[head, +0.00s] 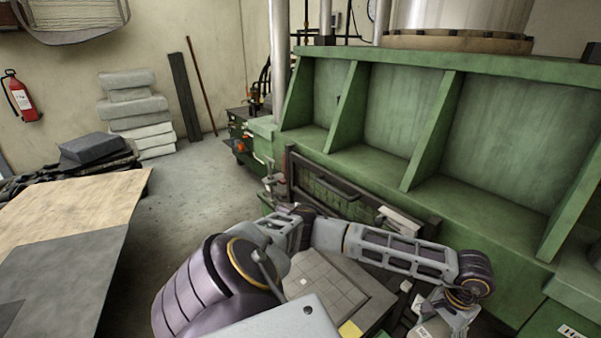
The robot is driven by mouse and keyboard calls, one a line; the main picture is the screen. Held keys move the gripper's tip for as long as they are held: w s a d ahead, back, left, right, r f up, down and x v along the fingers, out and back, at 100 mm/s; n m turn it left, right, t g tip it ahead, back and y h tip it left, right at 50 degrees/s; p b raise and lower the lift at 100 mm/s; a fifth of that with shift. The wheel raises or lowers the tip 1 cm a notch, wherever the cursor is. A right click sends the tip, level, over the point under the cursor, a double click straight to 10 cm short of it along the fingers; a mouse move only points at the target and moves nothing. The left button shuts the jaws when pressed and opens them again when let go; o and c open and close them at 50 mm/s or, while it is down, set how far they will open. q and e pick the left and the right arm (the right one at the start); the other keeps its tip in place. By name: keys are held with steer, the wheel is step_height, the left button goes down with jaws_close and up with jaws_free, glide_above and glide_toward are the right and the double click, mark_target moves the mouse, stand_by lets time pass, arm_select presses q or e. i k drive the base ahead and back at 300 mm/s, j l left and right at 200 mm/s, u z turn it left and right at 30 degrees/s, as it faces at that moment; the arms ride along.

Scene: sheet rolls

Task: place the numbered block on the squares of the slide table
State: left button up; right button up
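The slide table (322,284) is a grey plate marked with a grid of squares, below the middle of the head view. My arms cover part of it. A small pale patch lies on the squares, and I cannot tell whether it is a block.
A yellow square (350,330) marks the table's near corner. A large green press frame (400,120) stands behind and to the right. A wooden board (70,205) lies on the left. Stacked grey blocks (137,105) stand against the wall. The floor (190,185) between is clear.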

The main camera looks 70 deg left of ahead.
mark_target(303, 282)
steer(key=k+j, duration=0.15)
steer(key=j, duration=0.2)
steer(key=k+j, duration=0.1)
steer(key=j, duration=0.3)
steer(key=k+j, duration=0.15)
steer(key=j, duration=0.2)
steer(key=k+j, duration=0.1)
steer(key=j, duration=0.25)
steer(key=k+j, duration=0.15)
steer(key=j, duration=0.2)
